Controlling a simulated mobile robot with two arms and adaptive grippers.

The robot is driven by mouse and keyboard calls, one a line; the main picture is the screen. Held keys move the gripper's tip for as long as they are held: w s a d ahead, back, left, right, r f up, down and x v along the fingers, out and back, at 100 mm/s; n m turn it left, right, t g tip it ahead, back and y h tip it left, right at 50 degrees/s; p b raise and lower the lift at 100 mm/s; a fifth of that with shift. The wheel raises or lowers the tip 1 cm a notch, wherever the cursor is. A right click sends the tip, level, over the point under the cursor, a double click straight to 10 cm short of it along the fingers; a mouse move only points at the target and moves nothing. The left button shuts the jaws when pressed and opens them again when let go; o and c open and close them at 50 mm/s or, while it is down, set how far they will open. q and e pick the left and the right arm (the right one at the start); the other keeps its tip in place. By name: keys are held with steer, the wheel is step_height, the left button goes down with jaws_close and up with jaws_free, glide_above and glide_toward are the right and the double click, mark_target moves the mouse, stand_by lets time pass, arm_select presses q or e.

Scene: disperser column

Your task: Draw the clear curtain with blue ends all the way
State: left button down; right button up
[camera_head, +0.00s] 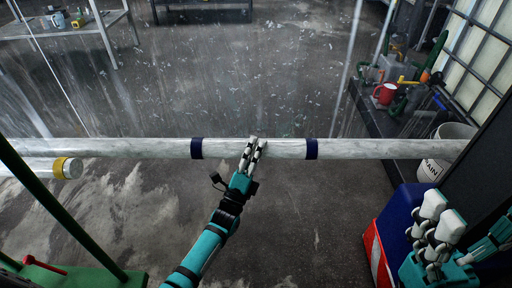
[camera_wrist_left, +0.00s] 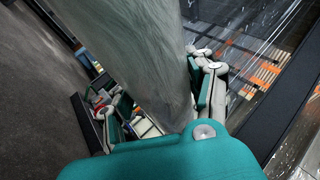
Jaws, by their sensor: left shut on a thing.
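The curtain's bar is a pale, streaked, see-through tube (camera_head: 110,149) that runs level across the head view, with dark blue bands (camera_head: 196,148) on it. A clear, see-through sheet (camera_head: 200,70) seems to show above and behind the bar. My left gripper (camera_head: 254,147) is shut on the bar between two blue bands. In the left wrist view the tube (camera_wrist_left: 135,60) runs down between the fingers, which lie on both sides of it; their contact points are partly hidden. My right gripper (camera_head: 440,228) is open and empty at the lower right, away from the bar.
Another pale tube with a yellow end (camera_head: 67,168) lies at the left. A green frame (camera_head: 60,215) stands at the lower left. A blue and red box (camera_head: 400,225) and a white bucket (camera_head: 447,150) are at the right. The floor below the bar's middle is clear.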

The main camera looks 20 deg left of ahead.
arm_select(q)
steer(key=shift+s+f, duration=0.1)
steer(key=shift+f, duration=0.45)
steer(key=c, duration=0.7)
jaws_free()
steer(key=shift+o, duration=1.2)
steer(key=shift+r, duration=0.15)
steer(key=v, duration=1.2)
steer(key=shift+r, duration=0.15)
